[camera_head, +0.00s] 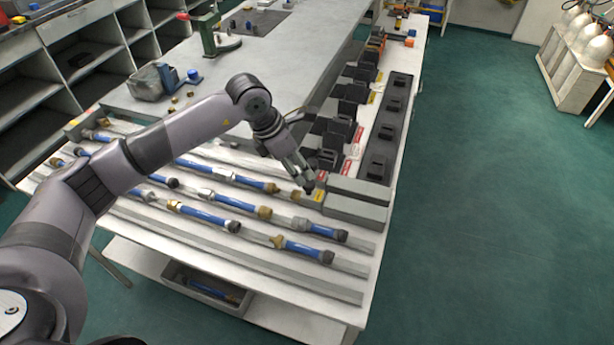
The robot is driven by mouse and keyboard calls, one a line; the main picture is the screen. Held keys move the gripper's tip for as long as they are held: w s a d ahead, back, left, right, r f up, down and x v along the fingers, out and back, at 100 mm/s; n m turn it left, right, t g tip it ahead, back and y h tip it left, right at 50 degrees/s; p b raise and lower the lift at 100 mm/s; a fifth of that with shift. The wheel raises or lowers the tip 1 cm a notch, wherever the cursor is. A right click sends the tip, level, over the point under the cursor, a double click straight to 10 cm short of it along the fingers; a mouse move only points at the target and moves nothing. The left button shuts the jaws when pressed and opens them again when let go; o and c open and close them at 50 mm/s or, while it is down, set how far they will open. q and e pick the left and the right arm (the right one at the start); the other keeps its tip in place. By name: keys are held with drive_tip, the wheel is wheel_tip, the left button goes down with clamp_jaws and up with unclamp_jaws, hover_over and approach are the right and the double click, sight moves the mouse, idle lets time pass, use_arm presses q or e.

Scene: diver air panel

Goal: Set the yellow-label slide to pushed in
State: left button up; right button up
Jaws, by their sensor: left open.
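My left arm reaches in from the left, and its open gripper (308,188) points down at the near right part of the bench. Its fingertips are right beside a small yellow label (319,196) at the left end of a grey block (352,207); I cannot tell whether they touch. Another yellow label (371,98) lies farther back in the row of black blocks. Which yellow label belongs to the slide, and how far that slide is in, is too small to tell. My right gripper is not in view.
Blue hoses with brass and black ends (210,217) lie in grey rails on the bench (275,318), left of and below the gripper. Black blocks (377,167) with red labels line the right side. A green vise (212,38) stands behind.

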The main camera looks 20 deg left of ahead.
sight(309, 183)
use_arm(q)
drive_tip(key=p+x, duration=0.1)
drive_tip(key=x, duration=0.5)
drive_tip(key=shift+w+d+f, duration=0.15)
drive_tip(key=shift+w+f, duration=0.05)
drive_tip(key=shift+f, duration=0.3)
drive_tip(key=shift+c, duration=0.9)
clamp_jaws()
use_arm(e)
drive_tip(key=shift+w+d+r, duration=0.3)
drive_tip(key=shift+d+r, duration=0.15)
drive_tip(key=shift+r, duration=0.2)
